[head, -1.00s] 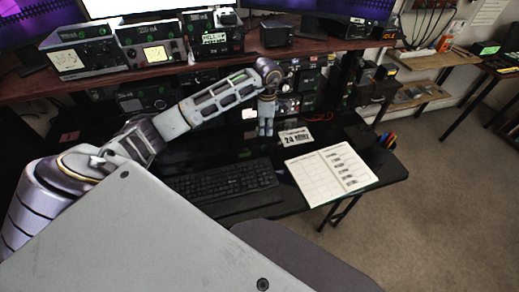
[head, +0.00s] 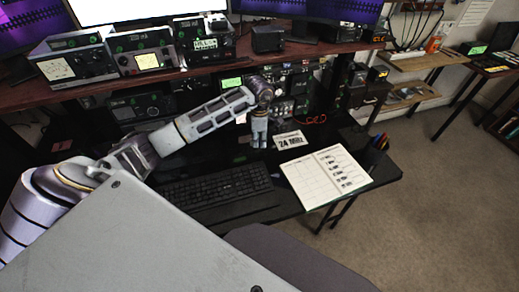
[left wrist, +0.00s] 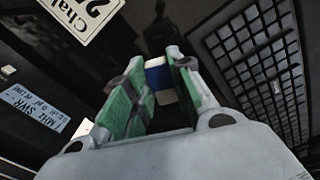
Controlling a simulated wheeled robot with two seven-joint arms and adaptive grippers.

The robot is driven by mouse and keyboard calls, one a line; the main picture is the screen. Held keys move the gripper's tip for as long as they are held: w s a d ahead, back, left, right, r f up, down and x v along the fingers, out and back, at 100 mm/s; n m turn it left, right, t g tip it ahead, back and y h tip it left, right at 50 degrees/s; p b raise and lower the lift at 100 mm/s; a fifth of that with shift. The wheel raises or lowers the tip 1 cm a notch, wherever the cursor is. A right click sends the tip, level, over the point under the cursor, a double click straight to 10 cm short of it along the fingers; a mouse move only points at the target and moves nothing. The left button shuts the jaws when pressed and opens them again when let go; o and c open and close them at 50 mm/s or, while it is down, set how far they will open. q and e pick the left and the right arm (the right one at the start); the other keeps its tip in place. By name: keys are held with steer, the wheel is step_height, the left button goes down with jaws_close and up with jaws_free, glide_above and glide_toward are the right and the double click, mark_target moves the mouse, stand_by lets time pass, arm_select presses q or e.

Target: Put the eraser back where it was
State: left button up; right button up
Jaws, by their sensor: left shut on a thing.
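The eraser is partly hidden by the fingers and does not show in the head view. I cannot tell whether it touches the desk. My right gripper is in neither view.
Radios (head: 73,63) stand on the shelf above.

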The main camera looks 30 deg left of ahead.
mark_target(260, 154)
arm_select(q)
steer(key=shift+f, duration=0.9)
steer(key=shift+f, duration=0.1)
step_height(260, 154, down, 2)
steer(key=shift+f, duration=0.8)
steer(key=shift+f, duration=0.1)
steer(key=o, duration=0.9)
